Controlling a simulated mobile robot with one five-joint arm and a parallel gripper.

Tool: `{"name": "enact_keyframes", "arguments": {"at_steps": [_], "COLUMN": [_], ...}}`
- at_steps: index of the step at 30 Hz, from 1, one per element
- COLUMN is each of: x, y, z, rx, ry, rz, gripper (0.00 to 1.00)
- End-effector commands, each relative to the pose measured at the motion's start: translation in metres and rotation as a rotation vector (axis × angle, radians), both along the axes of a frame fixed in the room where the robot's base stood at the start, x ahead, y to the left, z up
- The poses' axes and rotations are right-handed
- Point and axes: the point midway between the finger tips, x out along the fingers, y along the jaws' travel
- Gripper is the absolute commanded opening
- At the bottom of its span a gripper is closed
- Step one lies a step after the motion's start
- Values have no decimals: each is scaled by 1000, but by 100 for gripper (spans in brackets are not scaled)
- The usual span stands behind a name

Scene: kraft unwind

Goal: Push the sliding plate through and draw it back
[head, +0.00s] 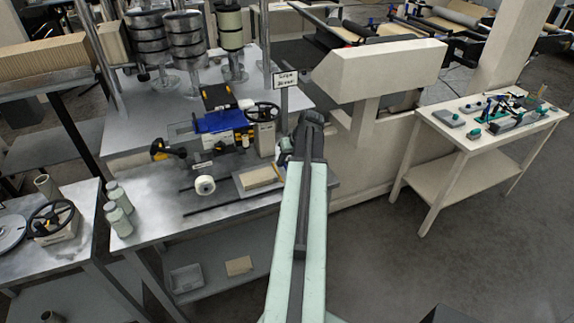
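A small device with a blue top (221,121) and a dark handwheel (262,112) stands on the metal bench, left of my arm. Grey flat parts lie around it, but I cannot tell which one is the sliding plate. My arm reaches from the bottom of the view up to a dark joint beside the bench's right end. A dark rounded part shows just left of this joint. My gripper's fingers do not show, and the arm hides what lies behind it. I cannot see any contact between my gripper and the device.
The metal bench (150,228) also bears a white roll (205,185), a yellow-black tool (165,150) and a tray with a tan block (258,177). A small sign (286,79) stands behind. A cream side table (447,127) with tools is at right. The floor between is clear.

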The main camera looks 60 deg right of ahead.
Motion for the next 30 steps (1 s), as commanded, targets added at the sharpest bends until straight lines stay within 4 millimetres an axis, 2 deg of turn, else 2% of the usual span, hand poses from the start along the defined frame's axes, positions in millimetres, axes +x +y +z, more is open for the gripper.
{"name": "enact_keyframes", "arguments": {"at_steps": [3, 6, 7, 30], "x": [0, 0, 0, 0], "y": [0, 0, 0, 0], "z": [1, 2, 2, 1], "rx": [0, 0, 0, 0], "ry": [0, 0, 0, 1], "rz": [0, 0, 0, 1], "gripper": [32, 4, 0, 0]}}
